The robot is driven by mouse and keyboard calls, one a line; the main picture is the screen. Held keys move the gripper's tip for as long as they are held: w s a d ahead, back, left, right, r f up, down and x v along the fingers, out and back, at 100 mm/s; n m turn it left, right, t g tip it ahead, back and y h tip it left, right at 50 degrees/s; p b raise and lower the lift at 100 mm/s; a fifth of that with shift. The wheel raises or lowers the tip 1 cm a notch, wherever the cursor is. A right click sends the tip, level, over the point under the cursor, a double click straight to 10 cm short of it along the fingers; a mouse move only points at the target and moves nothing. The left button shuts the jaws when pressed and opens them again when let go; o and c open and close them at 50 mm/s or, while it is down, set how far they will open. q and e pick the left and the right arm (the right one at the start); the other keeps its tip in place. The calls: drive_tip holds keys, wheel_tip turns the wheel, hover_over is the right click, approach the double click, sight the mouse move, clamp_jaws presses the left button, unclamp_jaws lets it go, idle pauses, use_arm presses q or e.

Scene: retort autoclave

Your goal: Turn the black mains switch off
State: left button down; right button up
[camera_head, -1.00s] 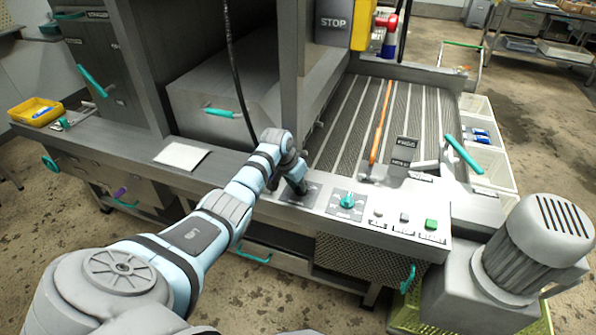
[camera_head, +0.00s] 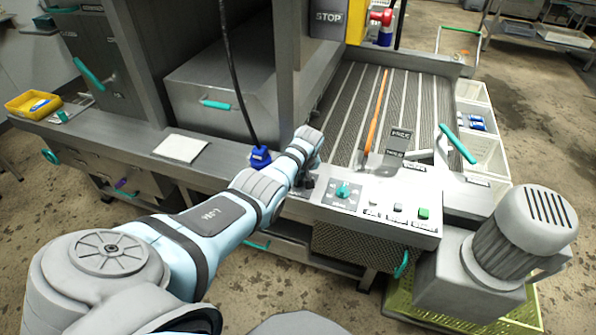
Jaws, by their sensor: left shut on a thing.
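My left gripper (camera_head: 306,182) reaches down to the left end of the grey control panel (camera_head: 325,214). Its dark fingers are shut on the black mains switch there. The gripper and wrist hide the switch almost wholly, so its angle cannot be told. A teal rotary knob (camera_head: 343,190) on a dark plate sits just right of the gripper, apart from it. My right gripper is not in view.
Right of the knob are grey buttons (camera_head: 398,208) and a green button (camera_head: 423,213). A grey motor (camera_head: 525,232) stands at the right. A black cable hangs to a blue connector (camera_head: 260,157) beside my forearm. A white sheet (camera_head: 180,147) lies on the left ledge.

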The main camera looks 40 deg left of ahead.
use_arm(q)
drive_tip(key=shift+d+f+n+g+b, duration=0.1)
drive_tip(key=shift+n+g+b, duration=0.3)
drive_tip(key=shift+n+b, duration=0.6)
drive_tip(key=shift+y, duration=0.3)
drive_tip(key=c, duration=1.6)
unclamp_jaws()
drive_tip(key=shift+c, duration=0.2)
drive_tip(key=shift+w, duration=0.1)
